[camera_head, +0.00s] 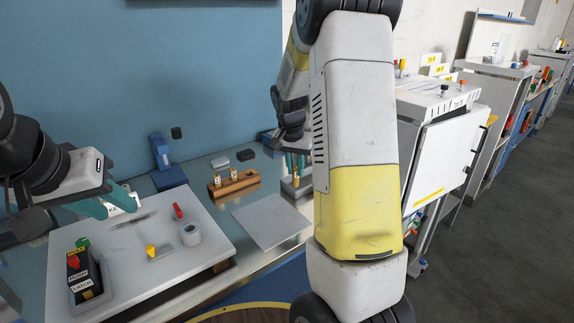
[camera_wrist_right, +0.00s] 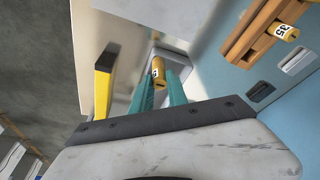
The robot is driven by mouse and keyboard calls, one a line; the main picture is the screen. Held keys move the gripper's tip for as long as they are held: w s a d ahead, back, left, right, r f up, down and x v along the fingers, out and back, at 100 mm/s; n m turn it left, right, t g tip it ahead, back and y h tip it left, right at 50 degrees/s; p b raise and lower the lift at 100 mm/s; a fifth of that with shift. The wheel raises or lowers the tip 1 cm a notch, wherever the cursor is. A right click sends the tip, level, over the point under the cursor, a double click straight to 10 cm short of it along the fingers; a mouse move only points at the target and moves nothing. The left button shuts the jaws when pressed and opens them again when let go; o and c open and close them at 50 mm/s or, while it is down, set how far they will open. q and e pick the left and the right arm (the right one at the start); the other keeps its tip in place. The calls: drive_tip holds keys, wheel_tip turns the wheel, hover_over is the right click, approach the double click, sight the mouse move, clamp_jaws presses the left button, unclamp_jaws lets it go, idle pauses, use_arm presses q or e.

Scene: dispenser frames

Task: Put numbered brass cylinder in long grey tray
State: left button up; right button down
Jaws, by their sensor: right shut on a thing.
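My right gripper (camera_head: 294,163) is shut on a brass cylinder (camera_wrist_right: 158,72) with a dark-on-white number label, held between its teal fingers (camera_wrist_right: 160,88). In the head view the right gripper is at the long grey tray (camera_head: 304,189), and my own arm hides part of this area. In the right wrist view a grey surface (camera_wrist_right: 177,58), probably the tray, lies just beyond the cylinder. I cannot tell whether the cylinder touches it. My left gripper (camera_head: 95,207) is over the white board at the left; its finger gap is unclear.
A wooden rack (camera_head: 236,186) with two labelled brass cylinders stands left of the tray. A flat grey plate (camera_head: 270,222) lies in front. A blue stand (camera_head: 167,170) is behind. The white board (camera_head: 150,262) holds a push-latch box (camera_head: 84,278), a grey ring and small pegs.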

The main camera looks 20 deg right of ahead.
drive_tip(key=shift+w+d+f, duration=1.05)
drive_tip(key=shift+w+d, duration=0.05)
drive_tip(key=shift+w, duration=0.2)
drive_tip(key=shift+w+d+f, duration=1)
drive_tip(key=shift+w+d, duration=0.05)
drive_tip(key=shift+w, duration=0.25)
drive_tip(key=shift+f, duration=0.2)
drive_tip(key=c, duration=1.3)
unclamp_jaws()
drive_tip(key=shift+r, duration=0.1)
